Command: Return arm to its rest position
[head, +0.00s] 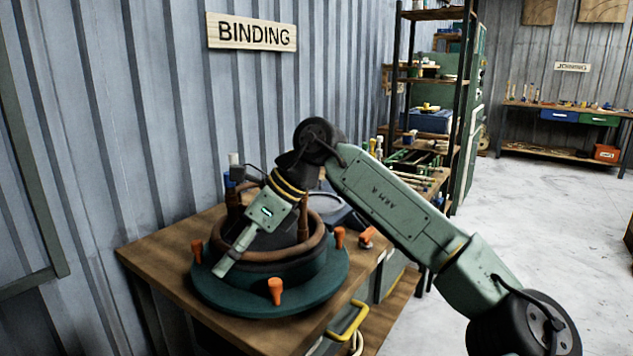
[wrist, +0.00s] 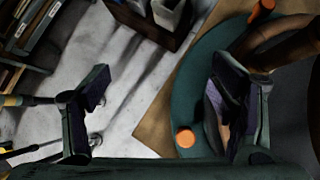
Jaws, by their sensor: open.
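My arm reaches in from the lower right of the head view and folds down at its elbow over the bench. My gripper (head: 229,262) hangs in front of the round teal bending jig (head: 225,291), overlapping it in the picture. In the wrist view my gripper (wrist: 160,95) is open, its two fingers wide apart with nothing between them. The right finger overlaps the jig (wrist: 185,95); whether it touches cannot be told. A brown bent rattan ring (head: 315,240) sits on the jig, partly hidden by my gripper.
The jig stands on a wooden bench (head: 160,262) against a corrugated wall with a BINDING sign (head: 251,32). Orange knobs (head: 275,291) stick up around its rim. A shelf rack (head: 463,90) stands behind. Bare floor (head: 545,230) lies open on the right.

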